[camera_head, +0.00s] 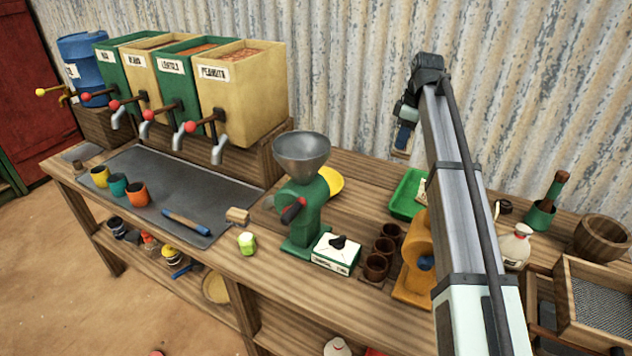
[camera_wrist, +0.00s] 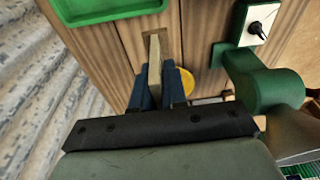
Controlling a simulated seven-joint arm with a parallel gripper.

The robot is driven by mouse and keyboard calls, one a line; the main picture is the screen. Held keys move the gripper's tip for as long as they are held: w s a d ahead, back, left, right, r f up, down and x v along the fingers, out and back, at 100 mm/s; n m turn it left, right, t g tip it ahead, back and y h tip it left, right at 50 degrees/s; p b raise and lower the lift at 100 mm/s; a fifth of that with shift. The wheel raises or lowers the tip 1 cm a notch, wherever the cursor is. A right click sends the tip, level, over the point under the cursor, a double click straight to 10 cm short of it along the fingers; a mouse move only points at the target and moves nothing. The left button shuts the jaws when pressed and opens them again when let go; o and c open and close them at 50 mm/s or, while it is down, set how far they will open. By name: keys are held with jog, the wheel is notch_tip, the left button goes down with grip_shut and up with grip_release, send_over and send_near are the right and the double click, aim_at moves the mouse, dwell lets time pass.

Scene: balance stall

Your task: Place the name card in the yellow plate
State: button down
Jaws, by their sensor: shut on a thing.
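My gripper (camera_head: 404,138) is raised above the back of the bench, near the corrugated wall. In the wrist view, its blue fingers (camera_wrist: 158,85) are shut on a thin, pale upright piece, which looks like the name card (camera_wrist: 153,58) seen nearly edge-on. Its writing is not visible. The yellow plate (camera_head: 335,180) lies on the bench behind the green grinder and is partly hidden by it. In the wrist view, the plate (camera_wrist: 187,80) shows just right of the fingers, partly covered by them. The card is apart from the plate.
The green grinder (camera_head: 305,212) with its metal funnel (camera_head: 302,150) stands beside the plate. A green tray (camera_head: 408,192) lies to the right, below my arm. Brown cups (camera_head: 376,266) and a white-topped box (camera_head: 336,253) are nearer the front. Bare bench lies between plate and tray.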

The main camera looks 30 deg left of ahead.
jog(key=a, duration=2.5)
jog(key=shift+w+d+f, duration=0.1)
jog(key=shift+d+f, duration=0.05)
jog(key=shift+f, duration=5.25)
jog(key=shift+w+d+f, duration=0.1)
jog(key=shift+d+f, duration=0.05)
jog(key=shift+f, duration=5.25)
jog(key=shift+f, duration=0.1)
jog(key=c, duration=1.2)
grip_release()
jog(key=shift+o, duration=0.2)
notch_tip(320, 180, up, 12)
jog(key=d, duration=0.1)
jog(key=shift+d, duration=0.4)
